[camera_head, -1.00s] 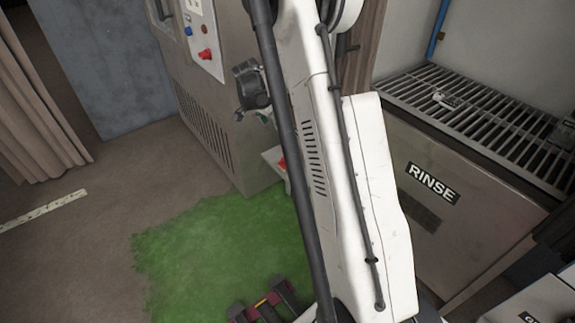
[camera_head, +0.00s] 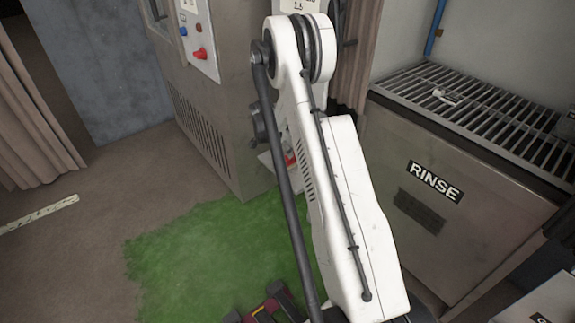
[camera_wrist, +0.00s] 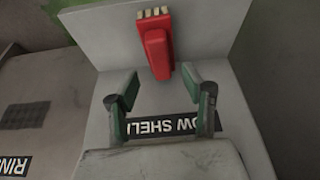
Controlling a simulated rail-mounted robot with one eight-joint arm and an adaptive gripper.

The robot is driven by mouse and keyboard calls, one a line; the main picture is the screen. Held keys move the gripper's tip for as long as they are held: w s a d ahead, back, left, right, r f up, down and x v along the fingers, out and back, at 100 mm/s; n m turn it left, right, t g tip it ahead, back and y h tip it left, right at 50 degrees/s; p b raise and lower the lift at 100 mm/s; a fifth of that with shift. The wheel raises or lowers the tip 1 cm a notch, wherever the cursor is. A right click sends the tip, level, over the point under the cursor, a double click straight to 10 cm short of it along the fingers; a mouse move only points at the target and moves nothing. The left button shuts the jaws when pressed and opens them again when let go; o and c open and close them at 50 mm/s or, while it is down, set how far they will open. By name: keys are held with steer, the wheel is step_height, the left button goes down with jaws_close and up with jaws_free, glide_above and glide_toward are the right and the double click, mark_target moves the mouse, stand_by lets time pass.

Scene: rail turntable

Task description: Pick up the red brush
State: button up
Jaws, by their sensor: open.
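The red brush (camera_wrist: 158,52), with pale bristles at its far end, shows in the wrist view at the upper middle. It lies on a light grey shelf (camera_wrist: 95,40), which has a dark label reading partly "OW SHEL" at its front. My gripper (camera_wrist: 159,85) is open and empty, its two green-padded fingers apart. The fingertips are just short of the brush's near end, one to each side of its line. In the head view a small red part of the brush (camera_head: 290,159) shows behind my arm. My gripper is hidden there.
A metal cabinet with red and blue buttons (camera_head: 200,53) stands behind my arm. The RINSE unit (camera_head: 470,217) with a grated top is at the right. A green mat (camera_head: 190,255) covers the floor to the left.

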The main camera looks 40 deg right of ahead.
steer(key=shift+b+x, duration=1.3)
steer(key=shift+x, duration=1.45)
steer(key=shift+r, duration=0.1)
steer(key=c, duration=0.9)
steer(key=shift+r+p, duration=0.4)
steer(key=shift+r, duration=0.25)
steer(key=p+v, duration=0.1)
steer(key=v, duration=0.2)
steer(key=shift+d+r+p, duration=0.1)
steer(key=shift+r+p, duration=0.25)
steer(key=a+r+p, duration=0.3)
steer(key=a+r, duration=0.3)
steer(key=a, duration=0.5)
steer(key=shift+w+r, duration=0.1)
